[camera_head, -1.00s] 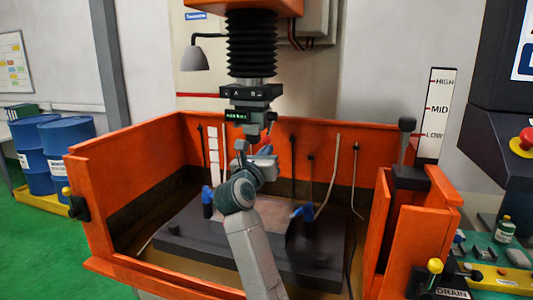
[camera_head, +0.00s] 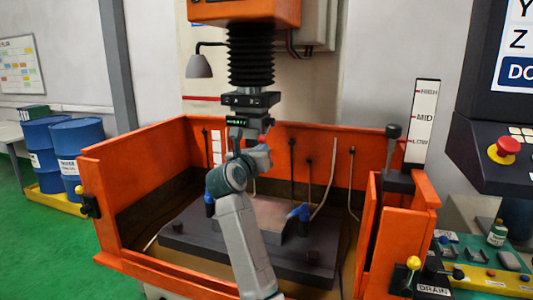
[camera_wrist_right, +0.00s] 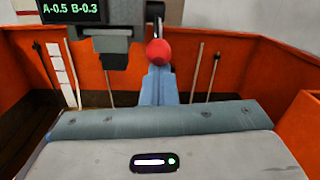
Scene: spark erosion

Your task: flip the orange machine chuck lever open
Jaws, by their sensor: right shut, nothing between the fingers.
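The machine chuck is the dark block with a green display (camera_head: 238,121) under the black bellows; it also fills the top of the right wrist view (camera_wrist_right: 72,11). Its lever (camera_wrist_right: 154,12) hangs at the block's right side and ends in a red ball knob (camera_wrist_right: 158,52). My right gripper (camera_head: 262,158) is just below the chuck, shut and empty. In the right wrist view its blue-grey fingers (camera_wrist_right: 158,72) point at the knob, with their tips right at its underside; I cannot tell whether they touch. The lever is not clear in the head view. My left gripper is not in view.
The orange tank wall (camera_head: 130,150) surrounds a dark work table (camera_head: 305,262) with blue-handled clamps (camera_head: 299,213). Thin rods and hoses stand at the back wall. A white level gauge (camera_head: 423,120) and a control panel with a red button (camera_head: 503,150) are at right.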

